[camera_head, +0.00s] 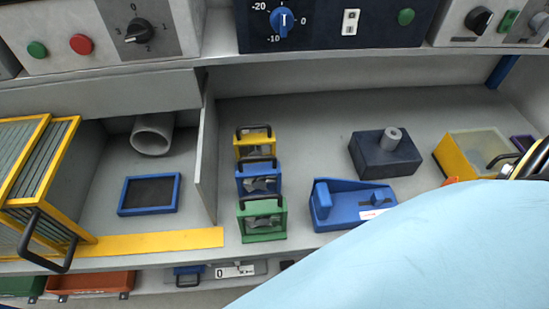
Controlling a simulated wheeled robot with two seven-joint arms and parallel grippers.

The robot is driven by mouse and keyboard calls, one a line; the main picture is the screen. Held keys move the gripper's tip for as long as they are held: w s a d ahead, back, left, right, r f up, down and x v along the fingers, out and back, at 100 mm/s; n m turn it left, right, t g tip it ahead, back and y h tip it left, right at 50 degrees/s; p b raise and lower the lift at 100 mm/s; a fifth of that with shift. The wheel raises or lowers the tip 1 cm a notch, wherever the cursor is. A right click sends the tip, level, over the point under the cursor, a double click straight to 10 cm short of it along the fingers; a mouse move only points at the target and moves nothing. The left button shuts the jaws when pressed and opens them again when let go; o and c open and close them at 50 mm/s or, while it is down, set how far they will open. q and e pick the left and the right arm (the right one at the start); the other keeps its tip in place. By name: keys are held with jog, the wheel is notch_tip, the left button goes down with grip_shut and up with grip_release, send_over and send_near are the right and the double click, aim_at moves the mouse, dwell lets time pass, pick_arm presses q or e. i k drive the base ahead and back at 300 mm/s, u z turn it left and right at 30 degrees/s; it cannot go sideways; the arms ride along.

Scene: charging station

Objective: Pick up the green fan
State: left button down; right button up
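The green fan (263,227) is a small green square-framed unit with a black handle on top. It stands upright near the front edge of the grey shelf, in front of a blue fan (259,185) and a yellow fan (250,152) of like shape. The three stand in a close row, and the green one is nearest to me. Nothing touches the green fan from my side. Neither my left nor my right gripper shows in the head view. A large pale-blue surface, seemingly part of my arm, covers the lower right.
A grey divider (205,155) stands left of the fans. A blue device (350,204) is close on the right, with a dark block (385,155) behind it. A yellow-framed box (470,152) stands farther right. A yellow rack (40,180) and blue tray (150,195) are left.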

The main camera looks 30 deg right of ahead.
aim_at(263, 217)
jog(key=z, duration=0.6)
jog(key=k, duration=0.15)
jog(key=z, duration=0.25)
